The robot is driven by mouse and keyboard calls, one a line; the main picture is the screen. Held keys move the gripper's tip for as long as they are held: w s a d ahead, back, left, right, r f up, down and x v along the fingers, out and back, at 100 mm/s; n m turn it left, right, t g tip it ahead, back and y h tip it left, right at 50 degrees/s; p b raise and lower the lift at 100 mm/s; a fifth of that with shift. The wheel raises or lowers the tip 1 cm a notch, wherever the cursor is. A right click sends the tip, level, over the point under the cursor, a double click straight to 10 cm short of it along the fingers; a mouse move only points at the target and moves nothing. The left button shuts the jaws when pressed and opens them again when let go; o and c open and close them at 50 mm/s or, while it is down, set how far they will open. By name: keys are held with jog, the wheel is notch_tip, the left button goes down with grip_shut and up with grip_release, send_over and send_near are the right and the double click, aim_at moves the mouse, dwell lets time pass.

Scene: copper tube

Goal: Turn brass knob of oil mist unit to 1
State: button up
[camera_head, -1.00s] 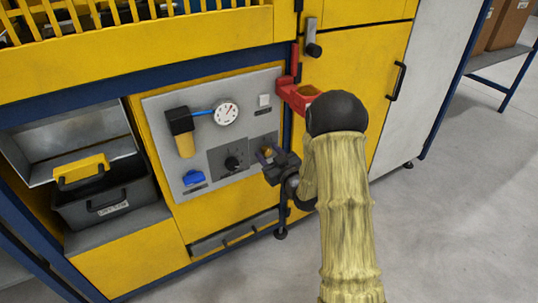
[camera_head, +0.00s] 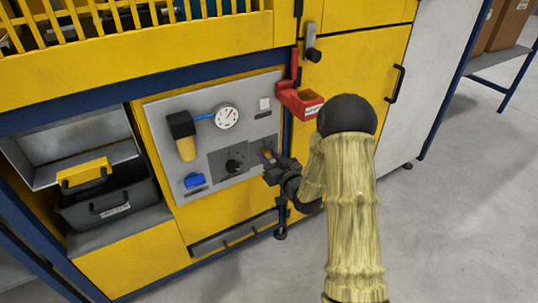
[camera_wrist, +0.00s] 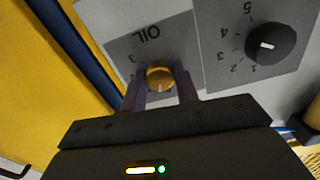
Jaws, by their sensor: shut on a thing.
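The brass knob (camera_wrist: 160,77) of the oil mist unit sits on a dark grey plate marked OIL (camera_wrist: 148,42), which appears upside down in the wrist view. My gripper (camera_wrist: 160,86) is shut on the knob, with one finger on each side of it. A pale mark shows on the knob's lower edge in the picture. A digit 3 shows left of the knob; other digits are hidden by the fingers. In the head view my gripper (camera_head: 269,160) reaches the panel's right side and mostly covers the brass knob.
A black knob (camera_wrist: 270,40) on a numbered plate sits beside the brass one. The grey panel (camera_head: 160,115) also carries a round gauge (camera_head: 226,117), a filter with a yellow bowl (camera_head: 186,148) and a blue part (camera_head: 194,180). A red bin (camera_head: 300,103) hangs above my gripper.

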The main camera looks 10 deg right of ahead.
jog(key=m+p, duration=0.2)
jog(key=m, duration=0.3)
jog(key=shift+p, duration=0.35)
jog(key=shift+m, duration=0.3)
jog(key=o, duration=1)
jog(key=shift+c, duration=0.2)
jog(key=p+v, duration=0.3)
jog(key=v, duration=1.4)
jog(key=shift+s, duration=0.25)
